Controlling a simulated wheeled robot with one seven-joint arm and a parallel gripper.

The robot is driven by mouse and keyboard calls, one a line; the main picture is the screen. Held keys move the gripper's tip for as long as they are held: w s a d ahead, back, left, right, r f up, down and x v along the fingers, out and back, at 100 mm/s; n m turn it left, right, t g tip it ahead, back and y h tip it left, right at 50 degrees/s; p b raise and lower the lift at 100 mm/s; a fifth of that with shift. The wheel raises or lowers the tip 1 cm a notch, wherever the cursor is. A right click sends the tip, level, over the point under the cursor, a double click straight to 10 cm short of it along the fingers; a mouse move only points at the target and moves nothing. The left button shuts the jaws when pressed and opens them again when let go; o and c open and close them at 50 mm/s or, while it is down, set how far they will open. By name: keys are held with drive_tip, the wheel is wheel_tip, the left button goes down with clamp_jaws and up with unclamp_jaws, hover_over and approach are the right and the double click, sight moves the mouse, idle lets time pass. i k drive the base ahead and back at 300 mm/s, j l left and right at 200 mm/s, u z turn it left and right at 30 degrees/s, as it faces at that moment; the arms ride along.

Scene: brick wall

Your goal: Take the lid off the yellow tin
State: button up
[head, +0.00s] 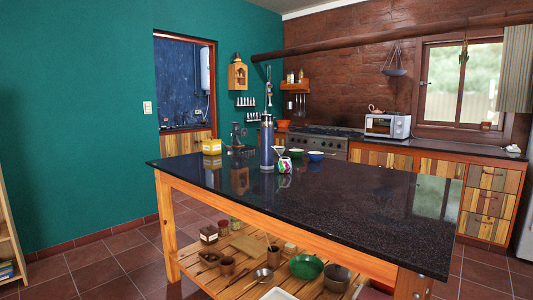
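The yellow tin (212,147) stands upright near the far left end of the dark stone top of the kitchen island (350,205). It is small in the head view, and I cannot make out the seam between its lid and body. My gripper cannot be made out in this view.
A tall blue flask (267,146) stands right of the tin, with a patterned mug (285,165), a green bowl (296,153) and a blue bowl (315,155) close by. A dark metal device (238,136) is just behind the tin. The island's near right part is clear.

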sight(209, 148)
drive_tip(key=i+j+u, duration=0.6)
drive_tip(key=i, duration=0.2)
drive_tip(key=i+j+u, duration=0.15)
drive_tip(key=i+u, duration=0.45)
drive_tip(key=i, duration=0.25)
drive_tip(key=i+j, duration=0.1)
drive_tip(key=i, duration=1.7)
